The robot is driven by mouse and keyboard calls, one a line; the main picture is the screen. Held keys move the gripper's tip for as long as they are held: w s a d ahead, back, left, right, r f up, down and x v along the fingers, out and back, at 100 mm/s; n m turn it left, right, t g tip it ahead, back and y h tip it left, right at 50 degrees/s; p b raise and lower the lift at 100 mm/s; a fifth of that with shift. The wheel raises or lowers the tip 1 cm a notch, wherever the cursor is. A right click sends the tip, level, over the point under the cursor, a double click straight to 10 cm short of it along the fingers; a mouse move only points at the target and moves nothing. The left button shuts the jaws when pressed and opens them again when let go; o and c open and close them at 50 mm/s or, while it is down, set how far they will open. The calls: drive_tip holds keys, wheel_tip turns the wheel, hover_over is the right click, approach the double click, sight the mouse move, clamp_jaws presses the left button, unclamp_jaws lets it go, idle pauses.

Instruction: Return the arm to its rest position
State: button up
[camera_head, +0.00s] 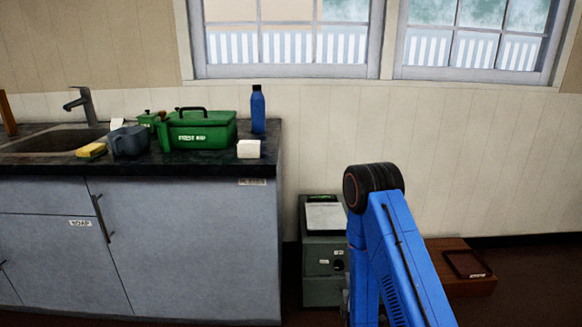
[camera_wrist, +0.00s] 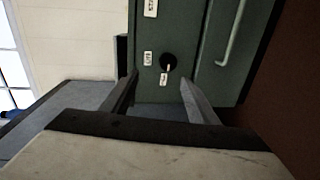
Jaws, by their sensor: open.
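My gripper (camera_wrist: 160,86) shows in the wrist view with its two grey fingers apart and nothing between them. It points at the front of a grey-green cabinet (camera_wrist: 205,85). A dark round fitting (camera_wrist: 170,61) with a small pale piece and a white tag lies just beyond the fingertips; I cannot tell whether the fingers touch the cabinet. In the head view my blue arm reaches low beside the cabinet (camera_head: 322,288), and the arm hides my gripper.
A counter (camera_head: 200,168) with a sink, a green box (camera_head: 200,132), a blue bottle (camera_head: 258,108) and a white block (camera_head: 248,149) stands at left. Windows line the back wall.

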wheel_tip(320, 180, up, 13)
drive_tip(key=w+d+m+g, duration=0.1)
drive_tip(key=m+g, duration=0.2)
drive_tip(key=m, duration=0.2)
drive_tip(key=s+d+r+m+g, duration=0.2)
drive_tip(key=s+r+m+g, duration=0.15)
drive_tip(key=s+r, duration=0.6)
drive_tip(key=s+d+r+m+g, duration=0.1)
drive_tip(key=s+r+m, duration=0.2)
drive_tip(key=s, duration=0.8)
drive_tip(key=s+d+r+m+g, duration=0.1)
drive_tip(key=s+r+m+g, duration=0.1)
drive_tip(key=s+r, duration=0.4)
drive_tip(key=s+d+r+m+g, duration=0.1)
drive_tip(key=s+r, duration=0.4)
drive_tip(key=s, duration=1)
drive_tip(key=m+g, duration=0.1)
drive_tip(key=m, duration=0.1)
drive_tip(key=shift+s+d+m, duration=0.35)
drive_tip(key=shift+s, duration=0.05)
drive_tip(key=shift+c, duration=0.2)
